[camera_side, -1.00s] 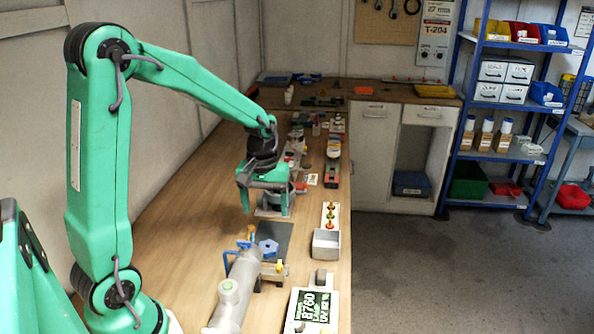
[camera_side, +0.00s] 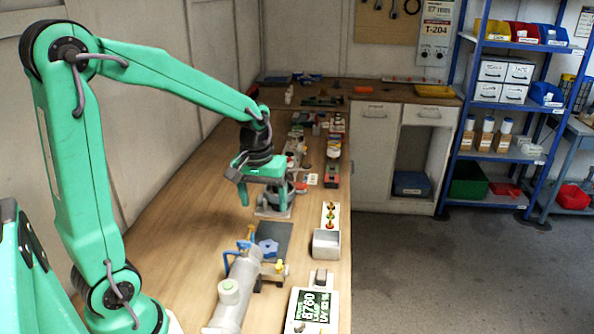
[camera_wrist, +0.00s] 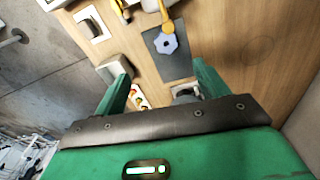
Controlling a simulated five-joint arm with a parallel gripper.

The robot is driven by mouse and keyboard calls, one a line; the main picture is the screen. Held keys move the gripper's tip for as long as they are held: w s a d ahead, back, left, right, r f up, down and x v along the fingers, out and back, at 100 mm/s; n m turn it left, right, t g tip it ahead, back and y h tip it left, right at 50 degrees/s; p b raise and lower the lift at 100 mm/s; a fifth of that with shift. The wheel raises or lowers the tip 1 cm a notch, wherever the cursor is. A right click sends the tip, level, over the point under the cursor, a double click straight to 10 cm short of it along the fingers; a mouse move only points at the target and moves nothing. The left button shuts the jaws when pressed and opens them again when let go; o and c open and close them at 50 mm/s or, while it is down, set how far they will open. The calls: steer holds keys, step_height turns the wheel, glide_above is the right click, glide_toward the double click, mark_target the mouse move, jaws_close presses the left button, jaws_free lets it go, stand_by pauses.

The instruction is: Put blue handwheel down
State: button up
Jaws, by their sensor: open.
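The blue handwheel (camera_side: 268,248) lies on a dark grey mat (camera_side: 284,236) on the wooden bench, beside the grey reactor cylinder (camera_side: 239,285). In the wrist view the handwheel (camera_wrist: 166,44) is on the mat (camera_wrist: 178,68), ahead of the jaws and apart from them. My gripper (camera_side: 262,193) is open and empty, raised above the bench beyond the mat. In the wrist view its green fingers (camera_wrist: 160,90) are spread wide, with nothing held between them.
A grey open box (camera_side: 326,243) and a white strip with several coloured pieces (camera_side: 330,215) stand right of the mat. A lamp display panel (camera_side: 313,311) is at the front. Several items crowd the bench's far part. Bare wood lies left of the mat.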

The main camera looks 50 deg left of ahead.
steer(key=s+d+r+m+t, duration=0.4)
steer(key=s+d+r+m, duration=0.3)
steer(key=s, duration=0.5)
steer(key=shift+d+r+m+t, duration=0.3)
steer(key=shift+d+r+t, duration=0.15)
steer(key=shift+r, duration=0.4)
